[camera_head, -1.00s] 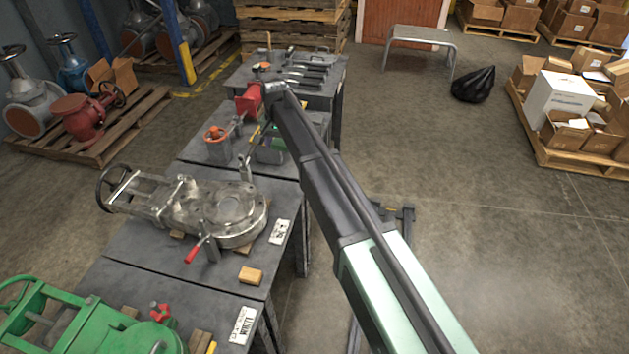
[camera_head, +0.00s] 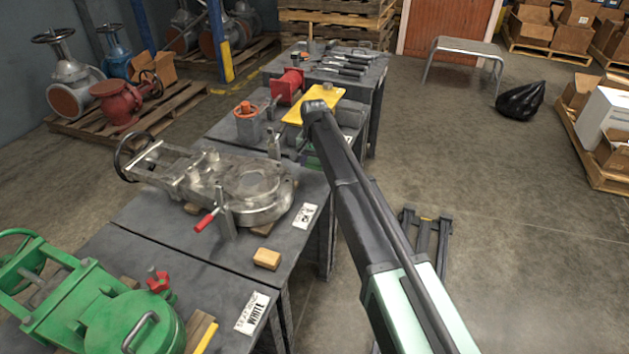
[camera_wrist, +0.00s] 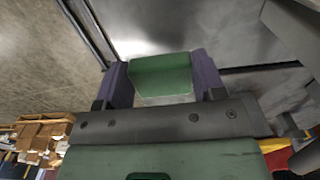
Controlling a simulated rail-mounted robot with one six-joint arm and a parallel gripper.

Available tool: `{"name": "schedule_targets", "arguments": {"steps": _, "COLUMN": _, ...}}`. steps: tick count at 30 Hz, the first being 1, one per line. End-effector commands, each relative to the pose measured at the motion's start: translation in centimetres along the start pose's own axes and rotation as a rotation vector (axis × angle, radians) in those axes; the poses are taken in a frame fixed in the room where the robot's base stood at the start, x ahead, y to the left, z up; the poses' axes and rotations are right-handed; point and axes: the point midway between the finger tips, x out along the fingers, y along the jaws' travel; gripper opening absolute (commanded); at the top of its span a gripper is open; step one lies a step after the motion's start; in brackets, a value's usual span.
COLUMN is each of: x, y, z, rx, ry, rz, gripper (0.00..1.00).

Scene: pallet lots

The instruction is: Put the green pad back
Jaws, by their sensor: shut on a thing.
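The green pad (camera_wrist: 160,77) is a small green block with a paler lower edge, seen in the wrist view. It sits between the two purple-blue fingers of my gripper (camera_wrist: 163,84), which is shut on it. Grey table surface and a dark gap between tables show beyond the pad. In the head view my arm's end hangs over the right edge of the middle table, and the fingers are mostly hidden. I cannot tell from there whether the pad touches anything.
A metal valve (camera_head: 225,185) and a green valve (camera_head: 120,310) lie on nearer tables. Open floor (camera_head: 510,240) lies to the right.

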Motion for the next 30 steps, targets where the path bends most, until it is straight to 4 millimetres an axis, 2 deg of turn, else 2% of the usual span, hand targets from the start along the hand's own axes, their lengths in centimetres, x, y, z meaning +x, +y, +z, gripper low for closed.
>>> {"name": "schedule_targets", "arguments": {"steps": 3, "x": 3.1, "y": 0.0, "z": 0.0, "rx": 0.0, "ry": 0.0, "rz": 0.0, "gripper": 0.44}}
{"name": "schedule_targets", "arguments": {"steps": 6, "x": 4.4, "y": 0.0, "z": 0.0, "rx": 0.0, "ry": 0.0, "rz": 0.0, "gripper": 0.44}}
{"name": "schedule_targets", "arguments": {"steps": 12, "x": 3.8, "y": 0.0, "z": 0.0, "rx": 0.0, "ry": 0.0, "rz": 0.0, "gripper": 0.44}}
{"name": "schedule_targets", "arguments": {"steps": 17, "x": 4.3, "y": 0.0, "z": 0.0, "rx": 0.0, "ry": 0.0, "rz": 0.0, "gripper": 0.44}}
{"name": "schedule_targets", "arguments": {"steps": 18, "x": 4.2, "y": 0.0, "z": 0.0, "rx": 0.0, "ry": 0.0, "rz": 0.0, "gripper": 0.68}}
{"name": "schedule_targets", "arguments": {"steps": 22, "x": 4.2, "y": 0.0, "z": 0.0, "rx": 0.0, "ry": 0.0, "rz": 0.0, "gripper": 0.88}}
{"name": "schedule_targets", "arguments": {"steps": 30, "x": 4.1, "y": 0.0, "z": 0.0, "rx": 0.0, "ry": 0.0, "rz": 0.0, "gripper": 0.89}}
